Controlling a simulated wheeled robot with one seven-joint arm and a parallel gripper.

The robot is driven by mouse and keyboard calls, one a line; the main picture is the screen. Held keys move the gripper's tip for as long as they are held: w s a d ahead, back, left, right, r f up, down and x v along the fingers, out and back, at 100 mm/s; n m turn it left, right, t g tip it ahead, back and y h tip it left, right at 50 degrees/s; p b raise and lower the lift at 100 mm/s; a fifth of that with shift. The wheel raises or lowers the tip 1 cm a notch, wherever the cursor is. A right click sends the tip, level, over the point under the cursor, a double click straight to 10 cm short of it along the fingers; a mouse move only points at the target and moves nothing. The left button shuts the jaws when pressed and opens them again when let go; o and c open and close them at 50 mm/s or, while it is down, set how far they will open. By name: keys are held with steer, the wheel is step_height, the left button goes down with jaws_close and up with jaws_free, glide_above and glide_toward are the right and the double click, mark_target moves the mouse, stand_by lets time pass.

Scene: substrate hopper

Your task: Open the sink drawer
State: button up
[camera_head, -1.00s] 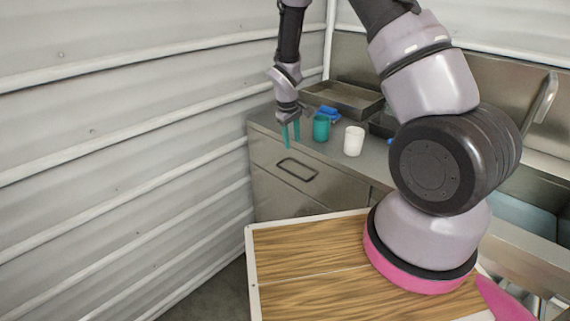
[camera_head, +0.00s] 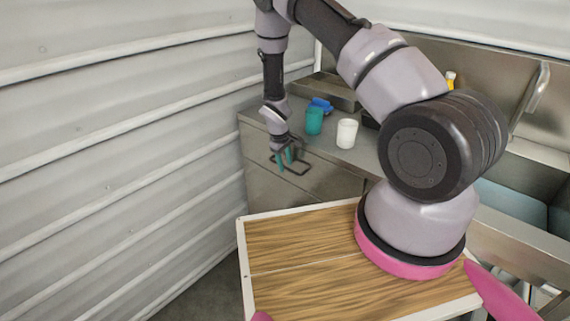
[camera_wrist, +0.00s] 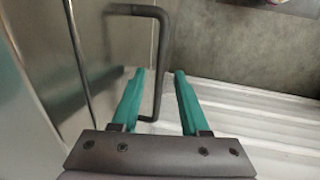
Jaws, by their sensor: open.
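The sink drawer (camera_head: 325,180) is a grey metal front under the counter, and it looks shut. Its dark, bar-shaped handle (camera_head: 301,168) sticks out from the front. My gripper (camera_head: 285,162) is at the handle, with its teal fingers pointing down. Whether a finger touches the bar cannot be told.
On the counter (camera_head: 372,160) stand a teal cup (camera_head: 314,121), a white cup (camera_head: 347,133) and a blue object (camera_head: 321,104). A metal tray (camera_head: 330,88) lies behind them. The corrugated wall (camera_head: 120,130) is close on the left. A wood-topped surface (camera_head: 300,255) is in front.

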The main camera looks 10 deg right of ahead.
steer(key=shift+f, duration=0.1)
jaws_close()
stand_by(1.4)
